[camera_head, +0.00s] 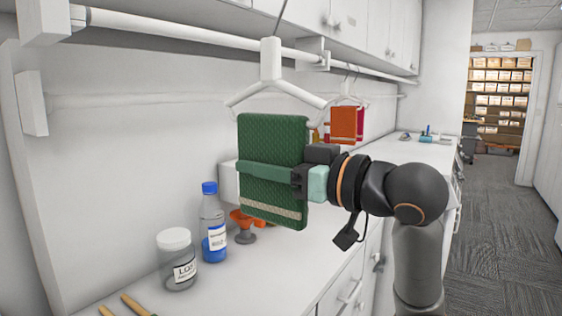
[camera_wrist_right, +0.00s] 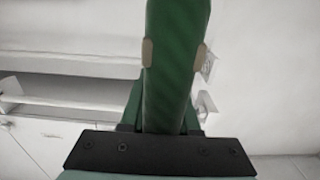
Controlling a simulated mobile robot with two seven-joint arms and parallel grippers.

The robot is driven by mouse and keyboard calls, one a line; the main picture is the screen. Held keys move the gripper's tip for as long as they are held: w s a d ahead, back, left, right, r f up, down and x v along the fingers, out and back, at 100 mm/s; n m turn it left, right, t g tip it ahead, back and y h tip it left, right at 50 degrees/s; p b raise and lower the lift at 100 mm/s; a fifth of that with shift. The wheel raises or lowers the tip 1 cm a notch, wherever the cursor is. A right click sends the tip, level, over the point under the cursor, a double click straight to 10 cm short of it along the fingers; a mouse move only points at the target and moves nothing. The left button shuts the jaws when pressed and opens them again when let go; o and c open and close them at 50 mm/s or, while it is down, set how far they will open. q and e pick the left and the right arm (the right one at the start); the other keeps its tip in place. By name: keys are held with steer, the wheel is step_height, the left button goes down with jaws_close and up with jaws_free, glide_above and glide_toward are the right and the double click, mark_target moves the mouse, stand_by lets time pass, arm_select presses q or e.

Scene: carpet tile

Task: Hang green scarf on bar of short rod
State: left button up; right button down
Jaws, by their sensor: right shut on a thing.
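A folded green scarf (camera_head: 272,138) with a pale stripe near its lower edge hangs upright in the middle of the head view. My right gripper (camera_head: 245,168) reaches in from the right and is shut on it, one teal finger lying across its front at mid-height. A white hanger (camera_head: 270,62) is at the scarf's top; the scarf hides its lower part, and I cannot tell whether they touch. In the right wrist view the scarf (camera_wrist_right: 172,70) stands edge-on between the fingers. A long white rod (camera_head: 180,27) runs along the wall above. My left gripper is not in view.
Another hanger (camera_head: 346,99) with orange (camera_head: 343,123) and red cloths hangs farther back. On the white counter (camera_head: 215,290) below stand a lidded jar (camera_head: 177,262), a blue-capped bottle (camera_head: 212,225) and an orange item (camera_head: 243,222). Wall cabinets (camera_head: 345,20) are overhead.

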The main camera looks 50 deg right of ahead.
arm_select(q)
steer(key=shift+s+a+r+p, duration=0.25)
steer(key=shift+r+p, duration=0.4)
steer(key=shift+p, duration=0.2)
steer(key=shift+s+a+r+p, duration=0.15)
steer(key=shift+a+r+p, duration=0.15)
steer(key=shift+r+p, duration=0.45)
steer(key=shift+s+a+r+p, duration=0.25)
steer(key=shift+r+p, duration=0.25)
steer(key=shift+p, duration=0.5)
arm_select(e)
steer(key=w+a+f, duration=0.1)
steer(key=w+f, duration=0.1)
steer(key=w, duration=1.9)
steer(key=shift+a, duration=0.3)
steer(key=c, duration=0.6)
jaws_free()
steer(key=shift+o, duration=0.2)
steer(key=shift+s+f, duration=0.1)
